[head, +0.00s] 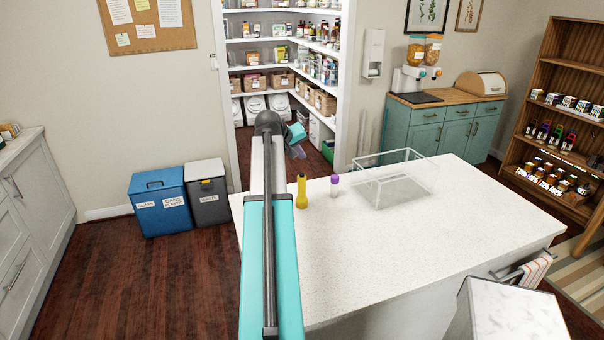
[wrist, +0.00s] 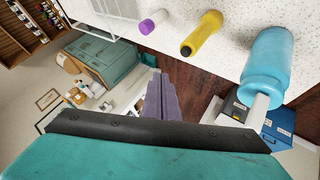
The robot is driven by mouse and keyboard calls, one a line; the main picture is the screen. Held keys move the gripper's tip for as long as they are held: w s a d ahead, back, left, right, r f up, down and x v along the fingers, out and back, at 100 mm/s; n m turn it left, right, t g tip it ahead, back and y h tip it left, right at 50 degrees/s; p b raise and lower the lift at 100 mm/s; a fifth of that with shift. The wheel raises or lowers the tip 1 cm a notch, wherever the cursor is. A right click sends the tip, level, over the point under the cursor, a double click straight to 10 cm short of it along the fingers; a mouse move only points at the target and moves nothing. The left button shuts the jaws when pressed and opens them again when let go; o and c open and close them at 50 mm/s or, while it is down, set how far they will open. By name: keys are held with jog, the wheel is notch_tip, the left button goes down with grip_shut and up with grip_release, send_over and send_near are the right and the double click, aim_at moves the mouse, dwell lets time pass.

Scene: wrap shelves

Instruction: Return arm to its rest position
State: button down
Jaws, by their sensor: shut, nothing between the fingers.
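My arm reaches from the bottom of the head view over the white counter (head: 410,240), with its elbow raised and its end beyond the counter's left part. My gripper (head: 298,152) is small and partly hidden there. In the wrist view, my gripper (wrist: 160,88) has its grey fingers together with nothing between them. It is clear of the objects on the counter.
A yellow flashlight (head: 301,192), a purple-capped bottle (head: 335,186) and a clear open box (head: 400,188) stand on the counter. A blue bottle (wrist: 268,62) shows in the wrist view. Bins (head: 160,200) stand left; floor there is free.

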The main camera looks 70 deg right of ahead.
jog(key=shift+r, duration=0.55)
